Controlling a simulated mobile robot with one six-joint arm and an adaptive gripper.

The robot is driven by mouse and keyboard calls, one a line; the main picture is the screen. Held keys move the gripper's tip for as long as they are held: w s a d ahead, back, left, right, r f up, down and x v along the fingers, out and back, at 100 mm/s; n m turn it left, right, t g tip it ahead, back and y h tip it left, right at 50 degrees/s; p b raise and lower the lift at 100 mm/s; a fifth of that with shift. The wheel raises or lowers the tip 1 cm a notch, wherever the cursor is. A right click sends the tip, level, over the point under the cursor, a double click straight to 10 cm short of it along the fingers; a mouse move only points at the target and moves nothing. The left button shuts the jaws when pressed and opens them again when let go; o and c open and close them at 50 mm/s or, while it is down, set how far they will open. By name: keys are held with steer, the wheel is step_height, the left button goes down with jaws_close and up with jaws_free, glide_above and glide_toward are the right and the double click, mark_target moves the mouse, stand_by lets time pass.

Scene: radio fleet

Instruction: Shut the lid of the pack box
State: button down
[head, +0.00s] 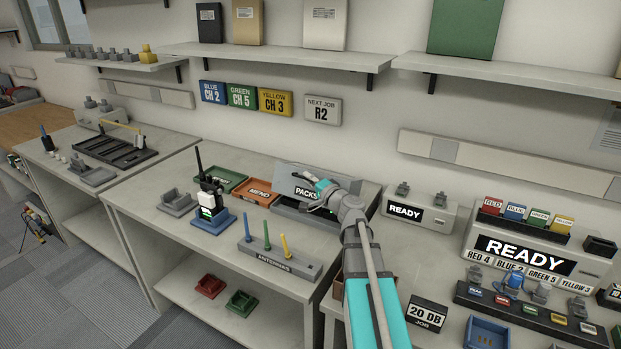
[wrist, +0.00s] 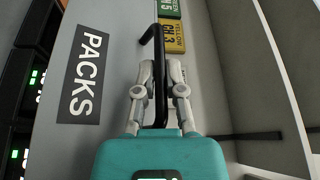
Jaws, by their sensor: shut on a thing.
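The pack box (head: 308,217) is a dark box at the back of the middle bench. Its grey lid (head: 296,180), labelled PACKS, stands raised, tilted up at the back of the box. In the wrist view the lid (wrist: 112,28) fills the left side, with its black handle (wrist: 160,92) upright in the middle. My gripper (wrist: 160,75) is shut on this handle. In the head view my gripper (head: 322,190) is at the right part of the lid, and my arm hides part of the box. Dark packs with green lights (wrist: 36,80) show at the left edge of the wrist view.
A green tray (head: 222,180) and an orange tray (head: 258,192) lie left of the box. A radio in a blue stand (head: 210,220) and an antenna rack (head: 268,262) stand in front. A grey READY unit (head: 420,208) is to the right. A shelf (head: 270,56) runs above.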

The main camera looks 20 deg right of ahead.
steer(key=shift+s+a+f+b, duration=0.35)
steer(key=shift+a+f+b, duration=0.2)
steer(key=shift+f, duration=0.05)
steer(key=shift+s+a+f+b, duration=0.35)
steer(key=shift+a+f+b, duration=0.15)
steer(key=shift+f, duration=0.05)
steer(key=c, duration=1)
jaws_free()
